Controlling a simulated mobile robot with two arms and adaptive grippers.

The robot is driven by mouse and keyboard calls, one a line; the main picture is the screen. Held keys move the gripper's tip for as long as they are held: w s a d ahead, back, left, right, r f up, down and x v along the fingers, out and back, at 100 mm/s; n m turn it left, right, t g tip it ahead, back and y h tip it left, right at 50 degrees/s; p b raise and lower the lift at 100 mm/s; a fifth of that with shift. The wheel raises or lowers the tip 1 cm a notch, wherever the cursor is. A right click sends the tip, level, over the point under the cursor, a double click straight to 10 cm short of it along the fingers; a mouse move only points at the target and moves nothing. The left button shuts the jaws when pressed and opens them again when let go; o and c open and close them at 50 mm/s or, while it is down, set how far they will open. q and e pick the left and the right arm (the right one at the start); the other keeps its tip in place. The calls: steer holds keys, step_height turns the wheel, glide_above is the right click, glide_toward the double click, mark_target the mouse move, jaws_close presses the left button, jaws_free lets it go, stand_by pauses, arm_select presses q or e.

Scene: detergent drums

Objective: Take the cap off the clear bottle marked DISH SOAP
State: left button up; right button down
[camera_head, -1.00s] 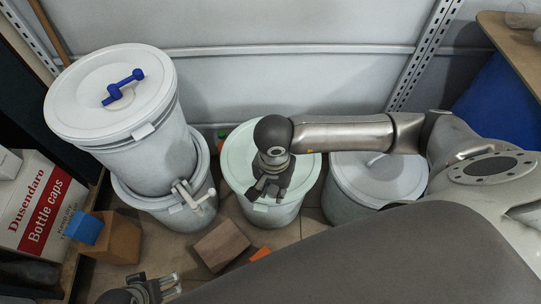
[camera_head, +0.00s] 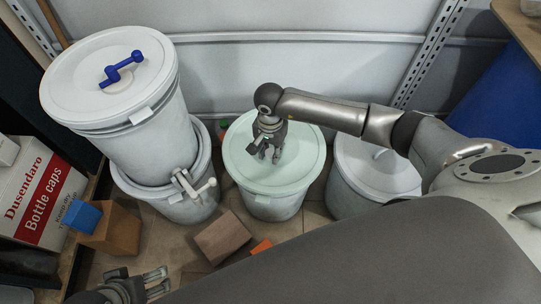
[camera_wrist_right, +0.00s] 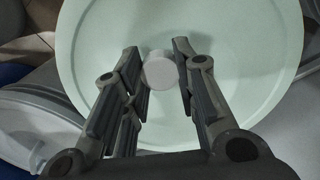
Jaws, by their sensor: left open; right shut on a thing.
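No clear bottle marked DISH SOAP can be made out in either view. My right gripper (camera_head: 268,150) is over a drum with a pale green lid (camera_head: 300,165). In the right wrist view its fingers (camera_wrist_right: 160,78) are shut on a small round white piece (camera_wrist_right: 160,70), seen against the green lid (camera_wrist_right: 235,45). I cannot tell if this piece is a loose cap or a knob fixed to the lid. My left gripper (camera_head: 155,283) is low at the bottom left, open and empty, apart from the drums.
Two stacked white drums (camera_head: 150,155) stand left, with a blue handle (camera_head: 122,70) on the upper lid and a white tap (camera_head: 190,190). A grey-white drum (camera_head: 375,180) stands right. A Bottle caps carton (camera_head: 35,195), blue block (camera_head: 83,217) and wooden blocks (camera_head: 222,237) lie left and front.

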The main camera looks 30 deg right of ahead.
mark_target(271, 152)
steer(key=shift+w+d+f, duration=0.1)
steer(key=shift+w+f, duration=0.15)
steer(key=shift+f, duration=0.15)
step_height(271, 152, down, 3)
steer(key=shift+r+b, duration=0.1)
steer(key=shift+b, duration=0.35)
arm_select(q)
steer(key=shift+f, duration=0.5)
steer(key=shift+w, duration=0.1)
arm_select(e)
steer(key=c, duration=1.2)
jaws_free()
arm_select(q)
steer(key=shift+w+d, duration=0.15)
steer(key=shift+w, duration=0.15)
arm_select(e)
steer(key=shift+o, duration=0.2)
arm_select(q)
steer(key=shift+s+r, duration=0.1)
